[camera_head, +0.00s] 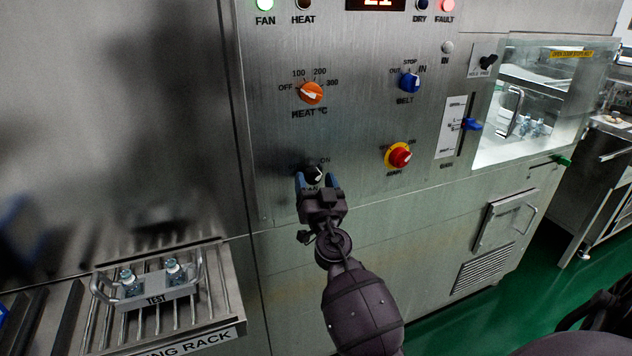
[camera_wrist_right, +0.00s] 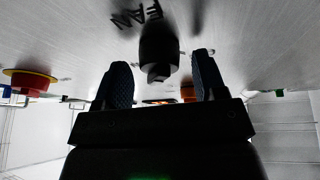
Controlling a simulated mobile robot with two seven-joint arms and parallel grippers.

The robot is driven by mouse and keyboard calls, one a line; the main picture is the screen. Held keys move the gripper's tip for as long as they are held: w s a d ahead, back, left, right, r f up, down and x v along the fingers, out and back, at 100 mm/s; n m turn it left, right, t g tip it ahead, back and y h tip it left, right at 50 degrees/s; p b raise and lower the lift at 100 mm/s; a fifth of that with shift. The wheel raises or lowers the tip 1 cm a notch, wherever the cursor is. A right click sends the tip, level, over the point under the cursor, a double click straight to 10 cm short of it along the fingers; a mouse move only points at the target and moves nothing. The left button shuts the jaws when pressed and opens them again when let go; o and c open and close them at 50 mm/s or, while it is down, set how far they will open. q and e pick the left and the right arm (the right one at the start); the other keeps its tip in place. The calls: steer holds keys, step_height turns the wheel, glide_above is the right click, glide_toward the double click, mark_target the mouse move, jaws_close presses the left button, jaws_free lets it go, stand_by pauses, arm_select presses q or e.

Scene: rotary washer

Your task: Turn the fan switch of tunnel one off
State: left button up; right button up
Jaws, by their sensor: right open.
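The black fan switch (camera_head: 314,173) is a knob low on the steel control panel (camera_head: 350,130), under the orange heat knob. Its label is partly covered by my gripper; "ON" shows at its upper right. My right gripper (camera_head: 317,182) is open in front of the knob, one finger on each side of it. In the right wrist view the black knob (camera_wrist_right: 158,50) stands between and a little beyond the two blue-padded fingertips (camera_wrist_right: 158,80), with gaps on both sides. The green FAN light (camera_head: 265,4) is lit. My left gripper is not in view.
The orange heat knob (camera_head: 311,93), blue belt knob (camera_head: 409,82) and red-yellow knob (camera_head: 399,156) are nearby on the panel. A blue lever (camera_head: 472,124) sits in a slot at right. A rack (camera_head: 228,290) with a TEST tray (camera_head: 160,291) stands lower left.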

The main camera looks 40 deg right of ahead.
steer(key=c, duration=0.9)
